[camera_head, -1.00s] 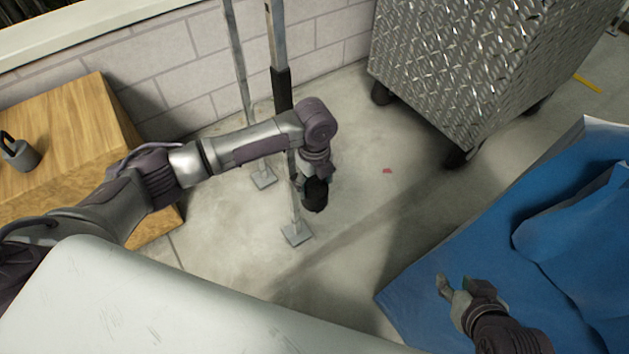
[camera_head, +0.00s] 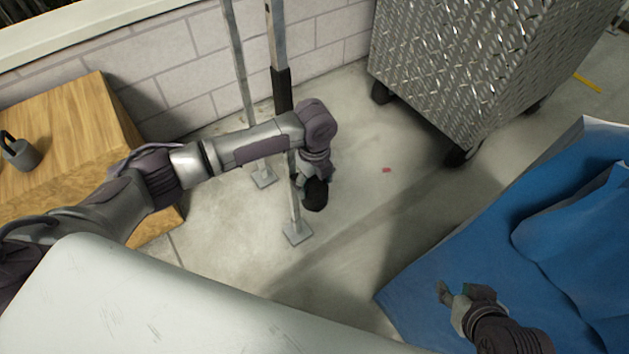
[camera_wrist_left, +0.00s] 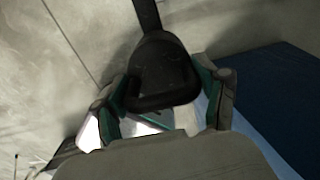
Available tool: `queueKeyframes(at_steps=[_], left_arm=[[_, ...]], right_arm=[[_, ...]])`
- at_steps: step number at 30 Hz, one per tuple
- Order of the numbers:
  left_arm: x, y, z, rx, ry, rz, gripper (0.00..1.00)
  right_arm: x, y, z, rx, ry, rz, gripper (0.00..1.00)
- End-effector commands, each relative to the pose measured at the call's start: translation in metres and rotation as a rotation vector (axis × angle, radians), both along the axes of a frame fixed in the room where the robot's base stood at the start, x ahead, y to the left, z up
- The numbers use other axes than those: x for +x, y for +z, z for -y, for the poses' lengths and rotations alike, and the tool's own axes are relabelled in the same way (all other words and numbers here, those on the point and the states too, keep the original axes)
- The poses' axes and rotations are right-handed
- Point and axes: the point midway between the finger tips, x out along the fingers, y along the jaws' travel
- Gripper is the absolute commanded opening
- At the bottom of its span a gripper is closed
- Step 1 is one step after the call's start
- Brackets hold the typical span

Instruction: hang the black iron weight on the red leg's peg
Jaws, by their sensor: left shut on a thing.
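My left gripper (camera_wrist_left: 165,95) is shut on the black iron weight (camera_wrist_left: 162,70), whose loop handle points toward the camera in the left wrist view. In the head view the dark weight (camera_head: 315,196) hangs below my left wrist, close beside a grey leg (camera_head: 294,208) with a black sleeve. I cannot tell whether they touch. No red leg and no peg can be made out. A dark bar (camera_wrist_left: 147,14) runs up behind the weight in the left wrist view. My right gripper (camera_head: 461,291) appears open and empty above the blue sheet.
A grey weight (camera_head: 20,153) stands on the wooden box (camera_head: 70,125) at left. A second thin leg (camera_head: 240,70) stands behind. A metal tread-plate cart (camera_head: 460,70) is at back right. The blue sheet (camera_head: 480,220) covers the right. A small red piece (camera_head: 387,170) lies on open floor.

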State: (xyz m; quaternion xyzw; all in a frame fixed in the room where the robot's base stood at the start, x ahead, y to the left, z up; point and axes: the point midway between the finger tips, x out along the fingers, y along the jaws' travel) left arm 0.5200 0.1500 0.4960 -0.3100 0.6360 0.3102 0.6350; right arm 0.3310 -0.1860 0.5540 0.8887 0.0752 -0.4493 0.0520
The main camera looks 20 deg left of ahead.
Motion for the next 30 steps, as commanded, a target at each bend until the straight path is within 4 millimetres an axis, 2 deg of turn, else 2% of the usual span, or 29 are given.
queueKeyframes(at_steps=[26, 27, 30], left_arm=[[0.0016, 0.0001, 0.0010, -0.003, -0.001, 0.005, 0.03], [0.0015, 0.0000, 0.0010, -0.004, -0.001, 0.005, 0.77], [0.0012, -0.0003, 0.0008, -0.003, -0.001, 0.004, 0.94]], right_arm=[[-0.0092, -0.0039, 0.0034, -0.011, -0.003, -0.049, 0.40], [-0.0091, -0.0039, 0.0034, -0.012, -0.002, -0.049, 0.40], [-0.0088, -0.0038, 0.0033, -0.012, -0.002, -0.047, 0.40]])
